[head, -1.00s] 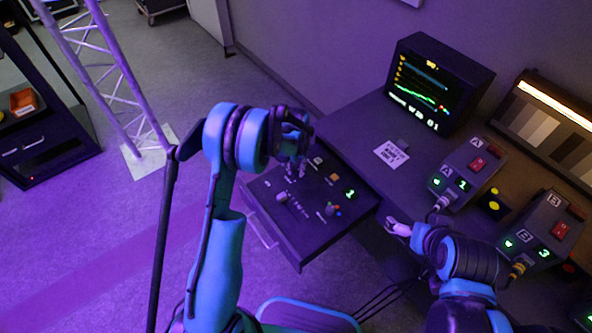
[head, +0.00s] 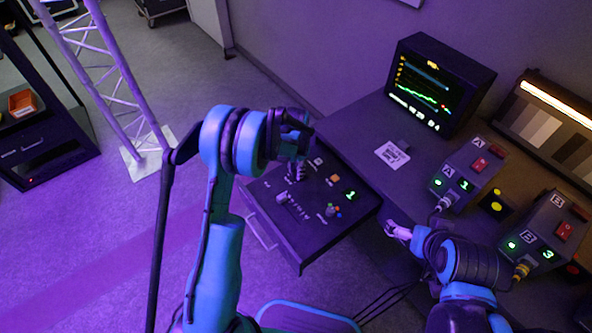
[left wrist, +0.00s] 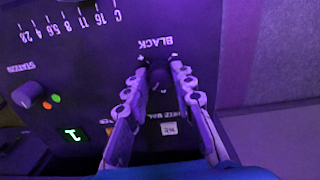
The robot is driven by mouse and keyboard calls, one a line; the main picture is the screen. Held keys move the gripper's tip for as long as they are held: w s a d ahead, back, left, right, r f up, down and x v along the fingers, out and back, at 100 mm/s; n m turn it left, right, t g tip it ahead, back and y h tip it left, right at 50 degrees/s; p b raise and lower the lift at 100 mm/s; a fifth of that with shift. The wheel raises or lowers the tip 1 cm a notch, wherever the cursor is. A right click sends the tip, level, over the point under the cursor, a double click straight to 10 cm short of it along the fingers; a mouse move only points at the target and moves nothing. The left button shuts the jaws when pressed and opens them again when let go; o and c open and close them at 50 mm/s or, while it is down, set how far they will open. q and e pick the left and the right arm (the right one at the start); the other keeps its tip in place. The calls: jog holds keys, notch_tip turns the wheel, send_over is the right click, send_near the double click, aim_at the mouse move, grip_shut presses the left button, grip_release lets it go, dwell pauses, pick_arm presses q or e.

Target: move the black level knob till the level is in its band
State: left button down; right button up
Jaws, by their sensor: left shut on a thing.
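The black level knob (left wrist: 158,80) is a dark round knob below the printed word BLACK in the left wrist view. My left gripper (left wrist: 160,64) has its fingertips on both sides of it and is shut on it. In the head view my left gripper (head: 297,172) reaches down onto the far left part of the control panel (head: 309,237), and the knob is hidden there. The monitor (head: 422,93) shows colored traces and small text; the level reading is too small to read surely. My right gripper (head: 398,231) is right of the panel, its jaw opening unclear.
The panel also carries a station knob (left wrist: 28,94), a lit green digit (left wrist: 73,134) and a white button (left wrist: 169,128). Box A (head: 470,172) and box B (head: 545,228) stand on the desk at right. A white truss (head: 117,80) stands at left on open floor.

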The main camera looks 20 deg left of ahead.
dwell(0.3)
pick_arm(q)
jog(key=c, duration=1.3)
grip_release()
notch_tip(320, 180, up, 12)
